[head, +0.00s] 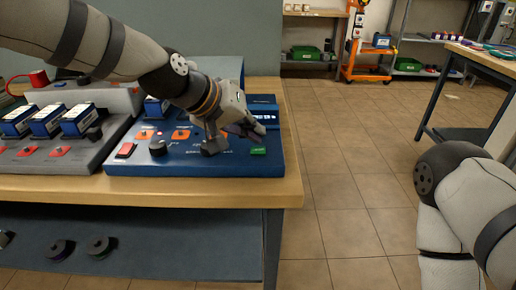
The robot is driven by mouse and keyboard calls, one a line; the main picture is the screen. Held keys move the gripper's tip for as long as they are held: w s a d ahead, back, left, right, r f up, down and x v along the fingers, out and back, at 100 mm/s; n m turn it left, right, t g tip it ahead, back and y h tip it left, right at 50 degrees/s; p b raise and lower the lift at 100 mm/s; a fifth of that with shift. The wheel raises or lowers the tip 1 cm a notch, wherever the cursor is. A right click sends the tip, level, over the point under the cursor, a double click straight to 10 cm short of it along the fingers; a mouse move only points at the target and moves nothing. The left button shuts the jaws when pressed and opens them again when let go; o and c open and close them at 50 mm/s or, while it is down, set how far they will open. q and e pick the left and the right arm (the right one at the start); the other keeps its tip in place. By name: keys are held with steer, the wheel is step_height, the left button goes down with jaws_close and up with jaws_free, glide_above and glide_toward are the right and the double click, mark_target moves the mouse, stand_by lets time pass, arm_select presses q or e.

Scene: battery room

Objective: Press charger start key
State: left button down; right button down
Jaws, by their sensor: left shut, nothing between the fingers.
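The charger (190,166) is a blue panel on the wooden bench, with a red key (125,150), a black knob (157,147), orange-framed parts (181,134) and a green key (258,151) near its front right corner. I take the green key for the start key; its lettering is too small to read. My left gripper (256,131) is shut and empty, tips just above and behind the green key. A small gap seems to show between them; contact cannot be told. My gripper hides part of the panel's middle. My right arm shows at right, its gripper out of view.
A grey unit with blue-and-white batteries (47,121) stands left of the charger. The bench (230,192) ends just right of the panel, with open tiled floor beyond. An orange cart (366,72), shelves and another table (480,58) stand farther back.

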mark_target(255, 148)
arm_select(q)
steer(key=shift+f, duration=0.15)
